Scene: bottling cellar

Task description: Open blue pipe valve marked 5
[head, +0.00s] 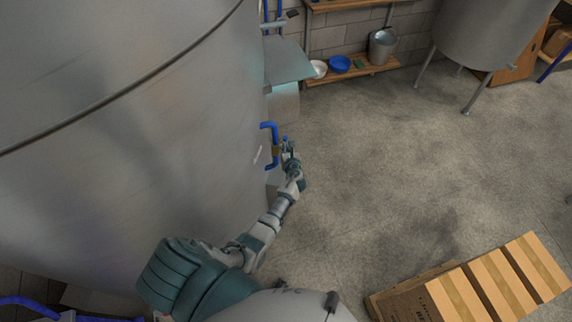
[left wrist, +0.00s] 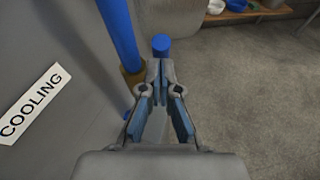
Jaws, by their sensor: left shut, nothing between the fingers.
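A blue pipe (head: 268,126) runs down the side of the big steel tank, with a brass valve body (head: 277,150) on it. The pipe (left wrist: 119,35) and the brass body (left wrist: 132,76) also show in the left wrist view. A blue valve handle end (left wrist: 161,44) shows just beyond my left fingertips; it looks small in the head view (head: 285,138). My left gripper (head: 288,151) is at the valve; its fingers (left wrist: 160,68) are shut and empty. I cannot tell whether they touch the handle. No number 5 is legible. My right gripper is out of view.
The steel tank (head: 120,130) fills the left, close beside my left arm. A white COOLING label (left wrist: 33,101) is on it. A wooden crate (head: 470,290) stands at lower right. A shelf with a blue bowl (head: 340,64) and a bucket (head: 382,46) is behind. The floor between is clear.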

